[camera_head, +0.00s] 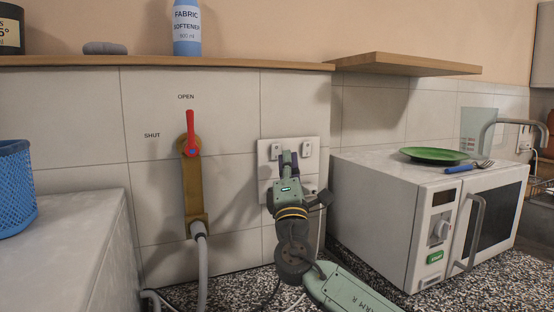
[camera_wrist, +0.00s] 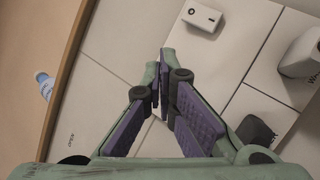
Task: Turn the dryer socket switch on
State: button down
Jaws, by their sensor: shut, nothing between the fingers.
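A white double socket plate (camera_head: 268,186) is on the tiled wall, left of the microwave. Its right switch (camera_head: 306,149) is uncovered and also shows in the wrist view (camera_wrist: 202,15) as a white block with a small dark dot. Its left switch (camera_head: 276,150) shows beside my fingers in the head view. I cannot read which one is the dryer's. My gripper (camera_head: 289,158) is shut and empty, its fingertips (camera_wrist: 164,60) in front of the plate's upper part, between the switches. Whether they touch it is unclear. The fingers hide part of the plate.
A dark plug (camera_wrist: 255,130) and a white plug (camera_wrist: 300,52) sit low on the plate. A red-handled valve (camera_head: 190,135) is to the left, a white microwave (camera_head: 390,210) with a green plate (camera_head: 434,155) to the right. A wooden shelf (camera_head: 160,61) runs above.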

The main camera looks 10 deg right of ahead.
jog(key=shift+s+d+r, duration=0.1)
jog(key=shift+s+d, duration=0.05)
jog(key=shift+s, duration=0.65)
jog(key=shift+s+d+r, duration=0.1)
jog(key=shift+s+d, duration=0.05)
jog(key=shift+s, duration=0.7)
jog(key=shift+s+d+r, duration=0.1)
jog(key=shift+s+d, duration=0.05)
jog(key=shift+s, duration=0.65)
